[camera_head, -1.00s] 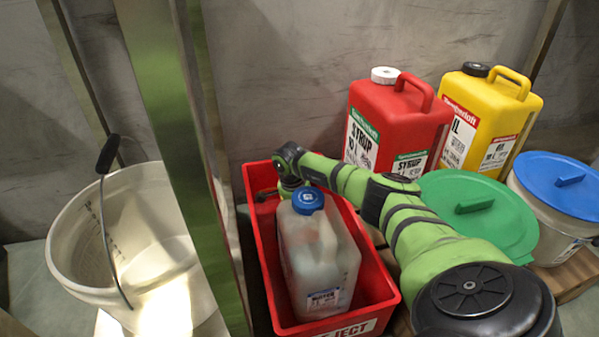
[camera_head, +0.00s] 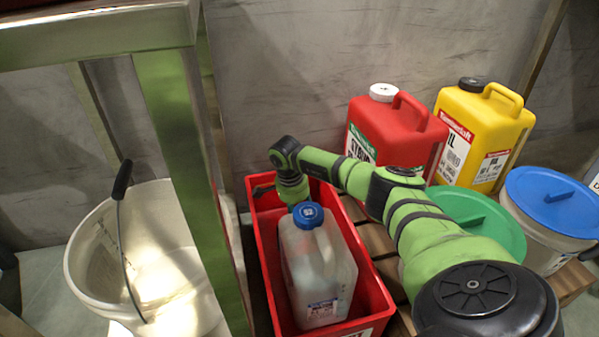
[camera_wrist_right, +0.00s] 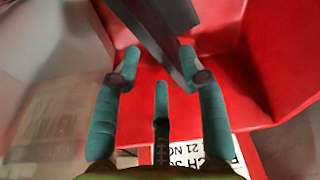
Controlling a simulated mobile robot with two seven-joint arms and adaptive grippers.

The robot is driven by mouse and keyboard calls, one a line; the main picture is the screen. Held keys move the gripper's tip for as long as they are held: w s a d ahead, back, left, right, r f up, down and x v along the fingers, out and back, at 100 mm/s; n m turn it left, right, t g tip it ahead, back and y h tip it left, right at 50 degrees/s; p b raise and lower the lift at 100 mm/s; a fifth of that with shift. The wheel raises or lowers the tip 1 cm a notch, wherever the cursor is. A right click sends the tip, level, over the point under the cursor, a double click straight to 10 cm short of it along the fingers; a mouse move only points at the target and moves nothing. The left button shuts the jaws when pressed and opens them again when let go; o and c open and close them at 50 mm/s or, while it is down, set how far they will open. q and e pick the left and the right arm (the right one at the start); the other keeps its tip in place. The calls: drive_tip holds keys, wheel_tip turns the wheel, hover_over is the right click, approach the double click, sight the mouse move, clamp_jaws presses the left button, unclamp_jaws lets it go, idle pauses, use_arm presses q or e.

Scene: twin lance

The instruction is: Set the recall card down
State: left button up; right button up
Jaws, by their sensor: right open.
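A white card with black print (camera_wrist_right: 188,151), which looks like the recall card, shows partly at the bottom of the right wrist view; my gripper hides much of it. My right gripper (camera_wrist_right: 158,58) is open, its teal fingers inside the red crate (camera_head: 372,268). A dark grey slab (camera_wrist_right: 152,30) crosses between its fingers; I cannot tell what it is or whether it touches them. In the head view, the right gripper (camera_head: 292,192) is at the back of the crate, partly hidden behind a translucent blue-capped jug (camera_head: 320,270). My left gripper is not in view.
A red canister (camera_head: 400,130) and a yellow canister (camera_head: 485,130) stand behind. Green-lidded (camera_head: 490,225) and blue-lidded (camera_head: 555,200) tubs stand at right. A metal frame post (camera_head: 185,170) and a white bucket (camera_head: 90,280) are left of the crate.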

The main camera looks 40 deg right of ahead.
drive_tip(key=r, duration=0.1)
drive_tip(key=r+p, duration=0.1)
drive_tip(key=r, duration=0.1)
drive_tip(key=r+p, duration=0.1)
drive_tip(key=r, duration=0.1)
drive_tip(key=shift+a, duration=0.4)
drive_tip(key=shift+w, duration=0.15)
